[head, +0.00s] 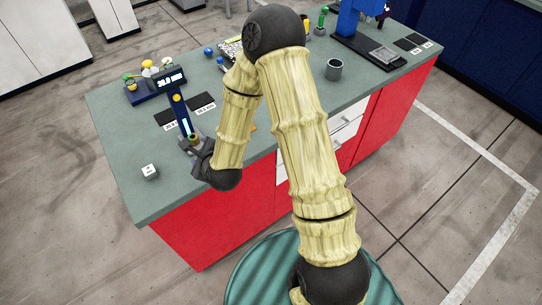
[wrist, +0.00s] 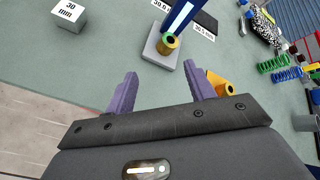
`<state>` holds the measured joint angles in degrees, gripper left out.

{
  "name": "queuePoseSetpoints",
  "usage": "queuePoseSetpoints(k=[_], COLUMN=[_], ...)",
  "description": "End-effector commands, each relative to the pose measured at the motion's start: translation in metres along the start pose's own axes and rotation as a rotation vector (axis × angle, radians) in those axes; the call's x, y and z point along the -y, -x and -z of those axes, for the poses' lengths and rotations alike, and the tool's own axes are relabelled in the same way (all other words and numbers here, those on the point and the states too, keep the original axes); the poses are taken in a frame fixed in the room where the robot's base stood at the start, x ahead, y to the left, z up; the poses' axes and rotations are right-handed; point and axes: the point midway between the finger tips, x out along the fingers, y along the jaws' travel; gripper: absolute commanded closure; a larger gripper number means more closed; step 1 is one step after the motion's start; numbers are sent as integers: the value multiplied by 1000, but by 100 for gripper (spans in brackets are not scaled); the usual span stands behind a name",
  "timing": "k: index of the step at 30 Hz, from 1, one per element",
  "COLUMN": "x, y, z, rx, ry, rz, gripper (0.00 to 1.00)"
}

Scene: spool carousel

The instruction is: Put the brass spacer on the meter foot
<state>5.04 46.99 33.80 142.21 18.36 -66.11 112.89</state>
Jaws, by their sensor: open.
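The meter (head: 183,115) has a blue column and a small display, and stands near the left end of the green tabletop. Its grey foot (wrist: 153,52) is ahead of my gripper in the wrist view. A brass-coloured ring (wrist: 167,44), which looks like the brass spacer, stands upright on the foot by the column; its top edge looks green. My gripper (wrist: 158,88) is open, with nothing between its purple fingers, and is apart from the ring. In the head view my gripper (head: 201,152) partly covers the foot.
A white block (wrist: 69,11) marked 30 mm stands left of the foot. A golden part (wrist: 222,84) shows behind my right finger. A grey cup (head: 334,69) stands farther right. The front left tabletop is mostly clear.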

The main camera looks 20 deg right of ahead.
Motion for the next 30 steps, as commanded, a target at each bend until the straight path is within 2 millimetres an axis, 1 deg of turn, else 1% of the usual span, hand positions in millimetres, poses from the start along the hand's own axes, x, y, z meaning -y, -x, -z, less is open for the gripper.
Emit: queuePoseSetpoints(k=[1, 3, 8, 11, 12, 14, 17, 18, 20, 24, 27, 30], x=[6, 10, 23, 33, 37, 43, 53, 56, 62, 72, 76, 77], y=[5, 12, 34, 52, 60, 73, 98, 109, 127, 170, 198, 215], z=[0, 4, 16, 25, 29, 36, 47, 51, 58, 73, 82, 88], rx=[-10, -30, -67, -80, -83, -84, -76, -67, -49, 21, 87, 138], ry=[123, 304, 706, 945, 1039, 1174, 1388, 1471, 1589, 1839, 1970, 2045], rz=[-25, -75, -199, -284, -320, -377, -481, -524, -591, -752, -853, -914], gripper=[46, 46, 46, 46, 46, 46, 46, 46, 46, 46, 46, 46])
